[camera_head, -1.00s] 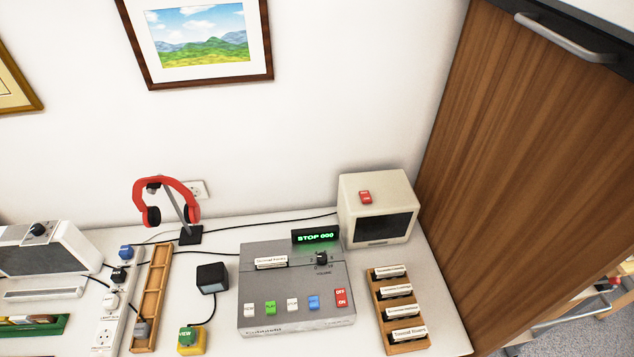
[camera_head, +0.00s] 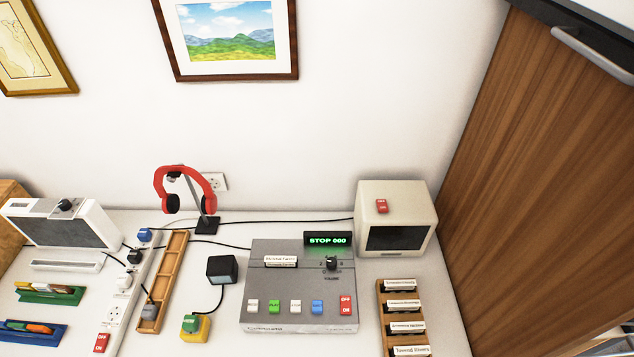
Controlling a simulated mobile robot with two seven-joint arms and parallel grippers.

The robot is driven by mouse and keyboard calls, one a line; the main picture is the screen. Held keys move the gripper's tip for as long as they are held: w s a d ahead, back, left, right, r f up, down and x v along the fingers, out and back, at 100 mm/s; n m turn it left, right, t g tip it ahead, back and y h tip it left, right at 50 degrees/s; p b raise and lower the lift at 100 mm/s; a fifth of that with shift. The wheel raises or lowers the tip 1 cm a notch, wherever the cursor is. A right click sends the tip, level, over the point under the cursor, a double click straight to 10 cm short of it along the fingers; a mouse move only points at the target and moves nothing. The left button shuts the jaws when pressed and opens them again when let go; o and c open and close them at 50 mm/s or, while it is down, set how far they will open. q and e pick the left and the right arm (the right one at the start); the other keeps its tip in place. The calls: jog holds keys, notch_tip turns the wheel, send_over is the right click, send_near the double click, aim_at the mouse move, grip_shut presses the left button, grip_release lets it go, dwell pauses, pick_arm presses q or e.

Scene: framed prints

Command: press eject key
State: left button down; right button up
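A grey tape player (camera_head: 262,312) sits on the white table. Its green display (camera_head: 328,240) reads STOP 000. A row of keys runs along its front: a white key (camera_head: 252,306), a green key (camera_head: 274,306), another white key (camera_head: 295,307) and a blue key (camera_head: 317,307). The lettering on the keys is too small to tell which is eject. A labelled cassette (camera_head: 281,262) shows in the player's slot. Neither of my grippers is in view.
A cream monitor (camera_head: 397,194) stands behind right, and a wooden cassette rack (camera_head: 383,320) lies to the right. A small black box (camera_head: 221,269), a yellow-based button (camera_head: 195,328), a wooden tray (camera_head: 172,256) and red headphones (camera_head: 185,187) are left. A wooden cabinet (camera_head: 540,180) bounds the right.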

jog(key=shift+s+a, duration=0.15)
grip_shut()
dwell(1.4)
